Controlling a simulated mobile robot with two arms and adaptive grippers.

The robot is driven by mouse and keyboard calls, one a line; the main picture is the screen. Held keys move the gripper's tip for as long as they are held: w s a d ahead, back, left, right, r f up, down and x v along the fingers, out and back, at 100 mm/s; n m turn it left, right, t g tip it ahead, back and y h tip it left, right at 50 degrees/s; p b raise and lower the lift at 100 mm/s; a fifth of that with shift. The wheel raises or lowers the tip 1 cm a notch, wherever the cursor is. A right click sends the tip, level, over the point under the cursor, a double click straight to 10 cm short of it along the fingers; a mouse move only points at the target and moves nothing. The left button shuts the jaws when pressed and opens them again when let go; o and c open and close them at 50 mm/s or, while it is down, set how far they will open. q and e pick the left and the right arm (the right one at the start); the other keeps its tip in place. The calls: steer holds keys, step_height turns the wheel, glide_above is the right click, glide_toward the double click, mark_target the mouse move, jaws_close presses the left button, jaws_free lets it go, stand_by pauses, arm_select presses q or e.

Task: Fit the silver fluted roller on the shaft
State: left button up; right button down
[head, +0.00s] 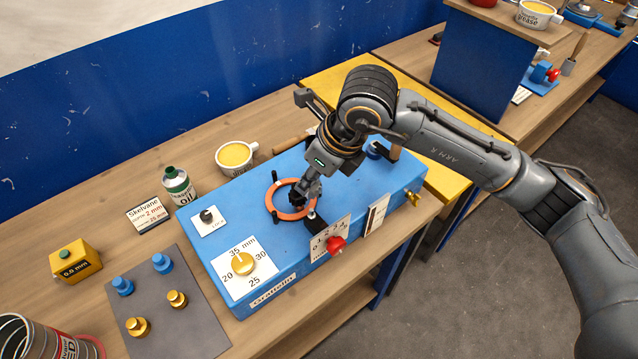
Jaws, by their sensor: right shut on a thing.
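My right gripper (301,198) reaches down from the upper right to the orange ring (271,204) on the blue machine (355,196). It is shut at the ring's right side, seemingly on the ring or one of its dark upright pegs; the jaws hide the exact contact. Other dark pegs stand on the ring's left side. I cannot make out a silver fluted roller in this view. I cannot single out the shaft either; the gripper covers part of the machine top. My left gripper is not in view.
A gold dial (243,264), a red knob (336,245) and a gold tap (413,198) are on the machine. An oil bottle (179,186) and a grease cup (235,156) stand behind it. A grey mat (190,318) holds several blue and gold pieces.

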mark_target(314, 192)
steer(key=shift+s+f, duration=0.3)
steer(key=shift+f, duration=0.2)
steer(key=shift+f+b, duration=0.35)
steer(key=shift+f, duration=0.05)
steer(key=shift+w+f, duration=0.15)
steer(key=shift+f, duration=0.6)
steer(key=shift+f+b, duration=0.4)
steer(key=shift+f, duration=0.15)
steer(key=shift+f, duration=0.1)
steer(key=shift+f+b, duration=0.1)
steer(key=shift+b, duration=0.5)
steer(key=shift+f+b, duration=0.15)
steer(key=shift+b, duration=0.4)
